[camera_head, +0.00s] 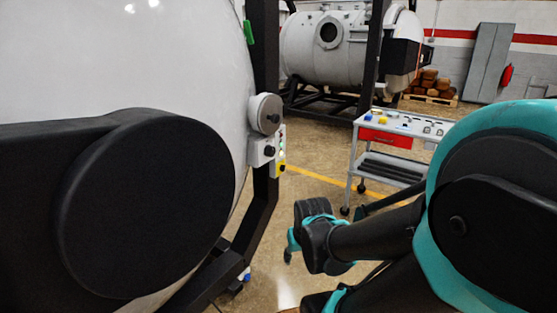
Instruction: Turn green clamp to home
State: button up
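A small green piece (249,32), which looks like the green clamp, sits upright at the rim of the large white furnace door, beside the dark upright post, near the top of the picture. My teal and black arm (487,205) reaches in from the right. Its joints (318,232) show low in the middle, well below and to the right of the green piece. I cannot make out any gripper fingers, and nothing of mine touches the green piece.
A control box (262,151) with knobs and buttons is fixed to the dark post (266,60). A cart (395,125) stands behind my arm. A blue-tipped piece (246,276) shows low on the frame. Another furnace (325,55) is at the back. Floor between post and cart is clear.

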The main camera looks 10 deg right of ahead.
aim_at(247, 30)
jog(key=i+l, duration=0.3)
jog(key=i+l+z, duration=0.1)
jog(key=i+l, duration=0.15)
jog(key=i, duration=0.25)
